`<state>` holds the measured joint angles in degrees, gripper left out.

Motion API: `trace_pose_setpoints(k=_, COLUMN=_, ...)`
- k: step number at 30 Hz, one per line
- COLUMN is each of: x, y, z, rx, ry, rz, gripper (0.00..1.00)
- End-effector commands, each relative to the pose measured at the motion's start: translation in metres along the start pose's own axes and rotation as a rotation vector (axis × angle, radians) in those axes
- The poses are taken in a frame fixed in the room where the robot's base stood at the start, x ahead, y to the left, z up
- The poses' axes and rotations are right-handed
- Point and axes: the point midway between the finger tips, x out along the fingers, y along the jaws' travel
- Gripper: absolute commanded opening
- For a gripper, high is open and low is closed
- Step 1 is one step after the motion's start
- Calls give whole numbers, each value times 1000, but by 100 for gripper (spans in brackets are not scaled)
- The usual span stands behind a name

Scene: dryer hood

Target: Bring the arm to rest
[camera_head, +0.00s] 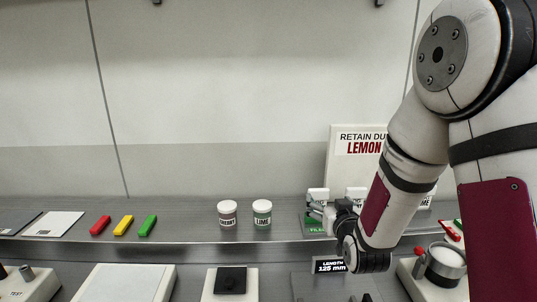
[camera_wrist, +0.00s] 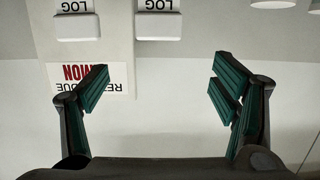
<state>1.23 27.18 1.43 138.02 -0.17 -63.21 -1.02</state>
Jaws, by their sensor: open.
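My gripper (camera_wrist: 160,85) is open and empty in the wrist view, its two green-padded fingers spread apart with only the wall and sign behind. In the head view my arm hangs down on the right, and the gripper (camera_head: 325,212) points left near the shelf's front edge, by the white-capped containers. The wrist view appears upside down. The fingertips are hard to make out in the head view.
Two jars, CHERRY (camera_head: 227,214) and LIME (camera_head: 262,213), stand on the shelf. Red (camera_head: 100,225), yellow (camera_head: 123,225) and green (camera_head: 147,226) blocks lie left. A LEMON sign (camera_head: 345,165) stands behind my gripper. A metal cup (camera_head: 446,264) is at lower right.

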Motion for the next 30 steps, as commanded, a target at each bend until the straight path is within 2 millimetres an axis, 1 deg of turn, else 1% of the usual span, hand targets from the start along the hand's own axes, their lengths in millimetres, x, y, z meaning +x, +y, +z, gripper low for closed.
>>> trace_pose_setpoints(k=1, x=-7, y=0, z=-15, rx=-1, ry=-26, rz=0, gripper=80)
trace_pose_setpoints(k=3, x=-18, y=0, z=-26, rx=-3, ry=-81, rz=-1, gripper=80)
trace_pose_setpoints(k=5, x=-30, y=0, z=-35, rx=-3, ry=-131, rz=-1, gripper=80)
trace_pose_setpoints(k=8, x=-53, y=0, z=-47, rx=-4, ry=-212, rz=-1, gripper=80)
trace_pose_setpoints(k=11, x=-81, y=0, z=-57, rx=-4, ry=-294, rz=0, gripper=80)
trace_pose_setpoints(k=14, x=-113, y=1, z=-65, rx=-4, ry=-375, rz=1, gripper=80)
trace_pose_setpoints(k=17, x=-150, y=1, z=-70, rx=-2, ry=-456, rz=2, gripper=80)
trace_pose_setpoints(k=22, x=-219, y=1, z=-72, rx=1, ry=-595, rz=3, gripper=80)
trace_pose_setpoints(k=27, x=-292, y=0, z=-66, rx=6, ry=-726, rz=3, gripper=80)
trace_pose_setpoints(k=30, x=-326, y=0, z=-60, rx=8, ry=-789, rz=3, gripper=80)
